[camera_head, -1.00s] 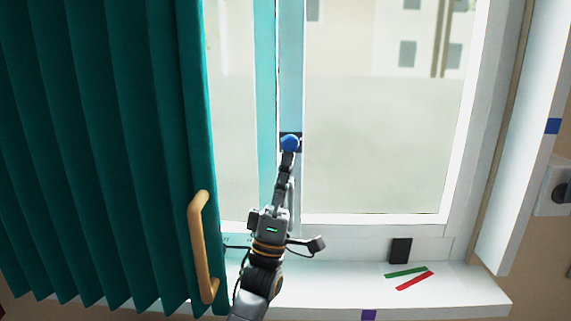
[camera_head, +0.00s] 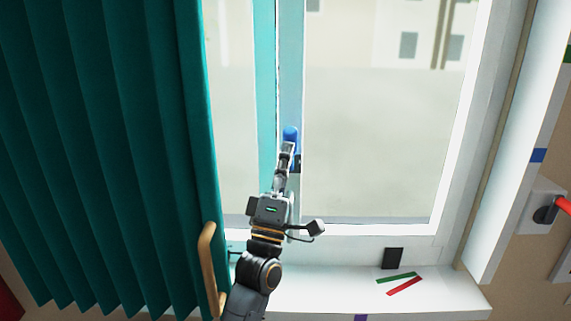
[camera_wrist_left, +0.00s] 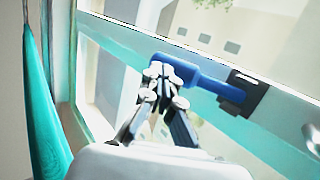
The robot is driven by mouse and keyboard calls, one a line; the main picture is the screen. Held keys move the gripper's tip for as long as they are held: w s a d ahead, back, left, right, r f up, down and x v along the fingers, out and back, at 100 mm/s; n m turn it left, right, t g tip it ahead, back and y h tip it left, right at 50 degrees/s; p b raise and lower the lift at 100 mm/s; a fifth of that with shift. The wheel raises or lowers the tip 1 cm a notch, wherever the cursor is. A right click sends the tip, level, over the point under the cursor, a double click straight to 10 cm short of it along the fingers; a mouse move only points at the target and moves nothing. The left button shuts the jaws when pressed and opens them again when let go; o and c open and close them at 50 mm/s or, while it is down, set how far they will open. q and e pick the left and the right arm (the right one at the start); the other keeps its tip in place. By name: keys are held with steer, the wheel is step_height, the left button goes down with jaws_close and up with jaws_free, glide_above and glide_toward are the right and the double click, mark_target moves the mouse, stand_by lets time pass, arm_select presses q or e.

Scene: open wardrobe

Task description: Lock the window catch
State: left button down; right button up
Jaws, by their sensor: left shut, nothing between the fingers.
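The window catch has a blue handle (camera_head: 291,132) and a dark base (camera_head: 297,164) on the pale blue window frame strip. The handle stands roughly upright above the base in the head view. In the left wrist view, the blue handle (camera_wrist_left: 205,80) runs slantwise to its dark base (camera_wrist_left: 243,91). My left gripper (camera_head: 287,149) is shut and empty, with its tips at the handle's lower part in the head view. In the wrist view, its fingertips (camera_wrist_left: 160,76) are close to the handle's far end; I cannot tell whether they touch. My right gripper is not in view.
A green curtain (camera_head: 105,150) hangs at the left, beside a wooden handle (camera_head: 208,265). A dark block (camera_head: 393,258), a green strip (camera_head: 396,277) and a red strip (camera_head: 404,286) are on the white sill (camera_head: 330,285). A red-handled fixture (camera_head: 548,212) is at the right.

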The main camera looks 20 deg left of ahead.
arm_select(q)
steer(key=shift+a+x, duration=0.25)
steer(key=shift+x, duration=1)
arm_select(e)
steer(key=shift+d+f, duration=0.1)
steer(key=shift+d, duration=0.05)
